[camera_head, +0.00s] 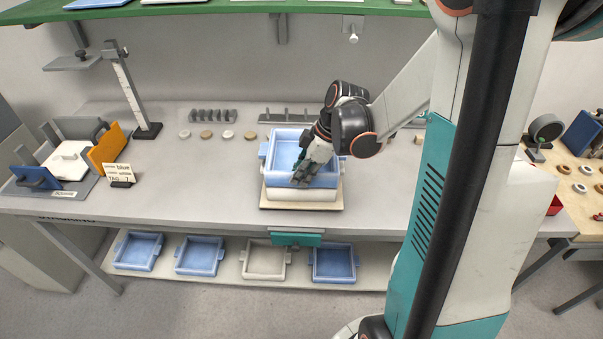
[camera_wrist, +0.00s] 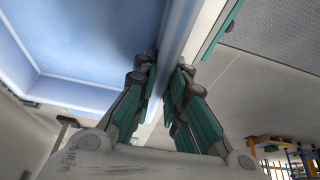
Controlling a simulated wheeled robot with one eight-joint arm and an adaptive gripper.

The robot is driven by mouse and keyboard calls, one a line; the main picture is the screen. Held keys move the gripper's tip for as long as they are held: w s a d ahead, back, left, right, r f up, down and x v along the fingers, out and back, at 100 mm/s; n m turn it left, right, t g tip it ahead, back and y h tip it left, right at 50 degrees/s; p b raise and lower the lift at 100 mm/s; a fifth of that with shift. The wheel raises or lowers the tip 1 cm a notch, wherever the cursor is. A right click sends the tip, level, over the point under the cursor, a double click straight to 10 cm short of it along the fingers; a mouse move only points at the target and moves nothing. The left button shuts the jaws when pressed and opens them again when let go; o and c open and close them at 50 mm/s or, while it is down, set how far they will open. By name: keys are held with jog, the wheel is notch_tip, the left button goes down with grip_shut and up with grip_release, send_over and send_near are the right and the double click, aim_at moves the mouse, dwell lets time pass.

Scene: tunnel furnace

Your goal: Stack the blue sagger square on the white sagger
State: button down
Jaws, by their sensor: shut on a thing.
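The blue sagger (camera_head: 284,151), a light-blue square tray, is above the white sagger (camera_head: 300,194) on the bench. It looks nearly square over it, perhaps slightly turned, and I cannot tell whether a small gap is left between them. My gripper (camera_head: 302,177) is shut on the front wall of the blue sagger, toward its right. In the wrist view the fingers (camera_wrist: 165,95) straddle the blue wall, with the sagger's inside (camera_wrist: 80,45) at the left. The white sagger stands on a beige board (camera_head: 268,206) and is mostly hidden by the blue one.
The bench (camera_head: 220,185) is clear left of the stack. A sign (camera_head: 118,173), coloured plates and a height gauge (camera_head: 135,95) stand at the left. Small discs and racks (camera_head: 290,117) lie behind. More saggers (camera_head: 263,260) rest on the lower shelf. A green shelf (camera_head: 220,9) hangs above.

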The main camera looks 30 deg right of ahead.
jog(key=shift+f+b, duration=0.4)
dwell(0.3)
jog(key=c, duration=1.5)
grip_release()
jog(key=shift+c, duration=0.2)
jog(key=shift+r, duration=0.1)
jog(key=v, duration=1.2)
